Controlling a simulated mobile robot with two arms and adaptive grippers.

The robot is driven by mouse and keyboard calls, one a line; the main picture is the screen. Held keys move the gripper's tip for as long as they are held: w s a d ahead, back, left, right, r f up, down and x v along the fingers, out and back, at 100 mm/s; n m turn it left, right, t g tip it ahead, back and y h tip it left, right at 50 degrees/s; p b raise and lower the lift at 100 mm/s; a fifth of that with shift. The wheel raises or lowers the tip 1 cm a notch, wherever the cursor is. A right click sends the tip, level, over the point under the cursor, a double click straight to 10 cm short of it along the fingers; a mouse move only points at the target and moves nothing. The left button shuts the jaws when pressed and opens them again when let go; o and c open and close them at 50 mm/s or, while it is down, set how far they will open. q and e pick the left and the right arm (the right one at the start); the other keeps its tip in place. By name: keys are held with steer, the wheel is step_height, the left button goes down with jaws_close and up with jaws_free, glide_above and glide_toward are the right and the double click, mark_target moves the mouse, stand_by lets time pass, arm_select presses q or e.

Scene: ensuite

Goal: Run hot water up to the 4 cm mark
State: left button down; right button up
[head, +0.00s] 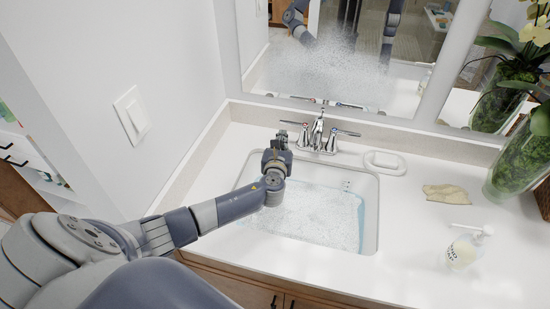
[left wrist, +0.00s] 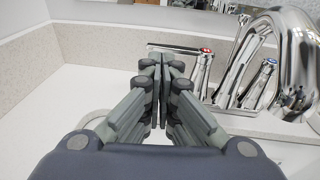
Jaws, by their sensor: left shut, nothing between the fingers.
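The chrome faucet (head: 317,132) stands behind the sink (head: 371,215), with a lever on each side. In the left wrist view, the left handle (left wrist: 203,60) has a red mark and the right handle (left wrist: 268,68) a blue one. Water (head: 315,218) with a speckled surface stands in the basin. A small marked scale (head: 346,186) shows on the basin's back wall; its figures are too small to read. My left gripper (head: 282,137) is shut and empty at the red-marked lever; its fingertips (left wrist: 161,68) overlap the lever's end. Contact cannot be told. My right gripper is not in view.
A soap dish (head: 384,162), a tan cloth (head: 446,193) and a soap bottle (head: 466,250) are on the counter right of the sink. A plant in a glass vase (head: 515,160) stands farther right. The mirror (head: 340,65) has a misty patch. A wall is close on the left.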

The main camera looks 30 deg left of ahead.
arm_select(q)
steer(key=s+d, duration=0.1)
steer(key=s, duration=0.6)
steer(key=shift+s+d+r+b, duration=0.15)
steer(key=shift+d+r+b, duration=0.1)
steer(key=shift+b, duration=0.2)
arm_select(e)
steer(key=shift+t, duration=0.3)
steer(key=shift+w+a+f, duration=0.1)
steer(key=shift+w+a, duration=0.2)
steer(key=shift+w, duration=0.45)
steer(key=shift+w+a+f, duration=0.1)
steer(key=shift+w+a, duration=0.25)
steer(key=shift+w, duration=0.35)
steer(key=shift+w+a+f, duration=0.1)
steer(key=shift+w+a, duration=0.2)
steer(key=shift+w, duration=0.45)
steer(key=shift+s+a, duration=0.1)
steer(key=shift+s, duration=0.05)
